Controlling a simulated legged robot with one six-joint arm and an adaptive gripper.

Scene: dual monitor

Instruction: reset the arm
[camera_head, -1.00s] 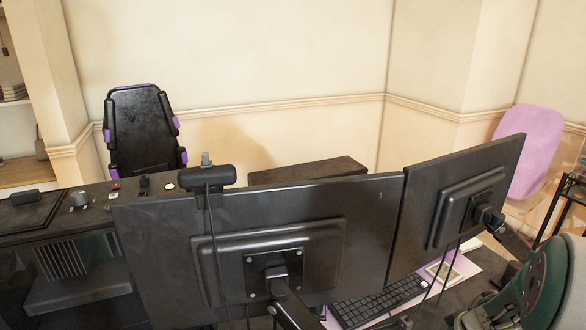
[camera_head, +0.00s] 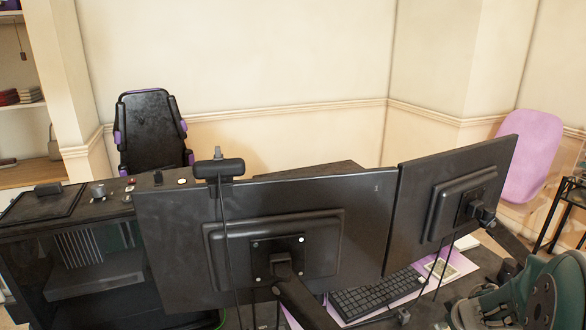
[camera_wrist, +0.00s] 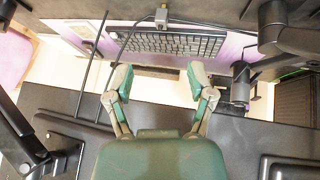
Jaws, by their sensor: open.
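My gripper (camera_wrist: 159,80) shows in the wrist view with its two green-tipped fingers spread wide apart and nothing between them. Its green body fills the bottom middle of that view. In the head view a green part of my arm is at the lower right corner, in front of the right monitor (camera_head: 445,205). The left monitor (camera_head: 265,235) is seen from behind. The black keyboard (camera_head: 375,295) lies on the desk beyond the monitors and also shows ahead of the fingers in the wrist view (camera_wrist: 170,43). The fingers hold nothing.
Monitor arms and hanging cables stand close to my arm. A webcam (camera_head: 219,168) sits on the left monitor. A black computer case (camera_head: 90,260) is at the left. A black chair (camera_head: 152,132) and a pink chair (camera_head: 531,155) stand behind, near the wall.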

